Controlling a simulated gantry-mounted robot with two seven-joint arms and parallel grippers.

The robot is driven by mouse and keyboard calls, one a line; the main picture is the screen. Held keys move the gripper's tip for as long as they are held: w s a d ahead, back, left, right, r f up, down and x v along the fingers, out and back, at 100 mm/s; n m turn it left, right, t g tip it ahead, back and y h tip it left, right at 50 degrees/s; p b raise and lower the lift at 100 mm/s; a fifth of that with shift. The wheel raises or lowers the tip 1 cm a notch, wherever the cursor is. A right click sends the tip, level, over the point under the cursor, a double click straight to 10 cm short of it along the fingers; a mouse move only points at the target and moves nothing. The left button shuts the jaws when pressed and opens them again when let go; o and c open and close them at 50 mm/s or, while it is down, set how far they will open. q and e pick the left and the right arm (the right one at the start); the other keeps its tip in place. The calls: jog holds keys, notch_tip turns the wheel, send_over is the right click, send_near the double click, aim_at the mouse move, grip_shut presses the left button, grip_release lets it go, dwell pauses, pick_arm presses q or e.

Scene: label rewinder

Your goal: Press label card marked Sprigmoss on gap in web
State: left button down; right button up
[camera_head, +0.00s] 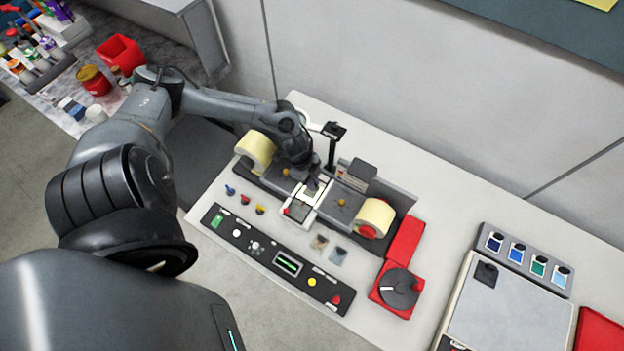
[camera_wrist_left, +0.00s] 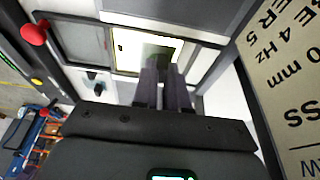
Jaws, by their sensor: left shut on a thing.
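My left gripper (camera_head: 314,184) is over the white plate in the middle of the rewinder, between its two cream rolls. In the left wrist view the gripper's dark fingers (camera_wrist_left: 164,84) are close together, shut on what looks like a small label card, mostly hidden by them. No name on it is readable. The fingertips are at a bright, yellowish lit panel (camera_wrist_left: 135,48) in the web path; I cannot tell whether card and web touch. The gap is not clearly visible. A tan card (camera_head: 320,242) and a grey-blue card (camera_head: 338,256) lie on the bench. My right gripper is not in view.
The left roll (camera_head: 255,150) and right roll (camera_head: 375,217) flank the plate. A black post (camera_head: 332,150) stands behind. A control panel (camera_head: 270,258) with buttons lies in front. Bare bench (camera_head: 440,200) lies beyond.

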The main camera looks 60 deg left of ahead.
pick_arm(q)
jog(key=shift+f, duration=0.45)
dwell(0.6)
jog(key=shift+r, duration=0.1)
dwell(0.4)
jog(key=shift+r+p, duration=0.6)
jog(key=shift+r, duration=0.15)
notch_tip(320, 180, up, 7)
jog(key=p, duration=0.7)
jog(key=shift+f, duration=0.1)
